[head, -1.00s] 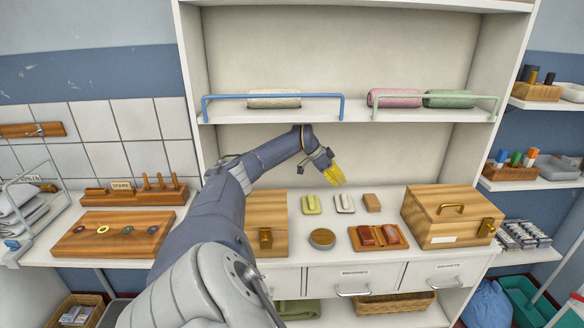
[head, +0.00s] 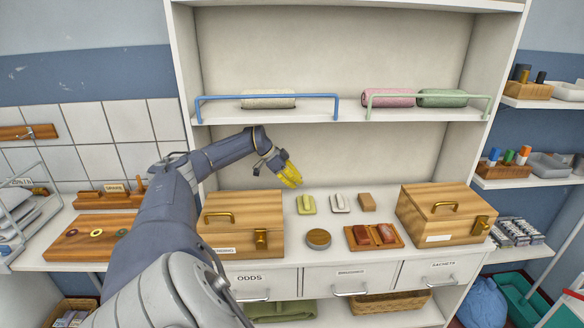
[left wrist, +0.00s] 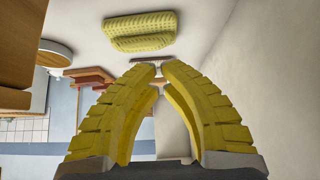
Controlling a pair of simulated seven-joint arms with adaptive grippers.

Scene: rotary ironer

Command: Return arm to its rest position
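My left arm (head: 165,225) reaches in from the lower left in the head view, and its forearm bends right across the front of the cabinet. My left gripper (head: 294,180) has yellow ribbed fingers that point down and right. It hangs in the air above the worktop, near the yellow-green item (head: 306,205), and is apart from it. The left wrist view shows the fingers (left wrist: 160,68) bowed, with their tips brought almost together and nothing between them. My right gripper is in neither view.
A wooden box (head: 240,212) stands below my left forearm, with another box (head: 444,212) at right. A blue rail (head: 268,96) edges the shelf above. A round tin (head: 318,238) and a wooden tray (head: 373,237) lie on the worktop. A peg rack (head: 100,200) stands at left.

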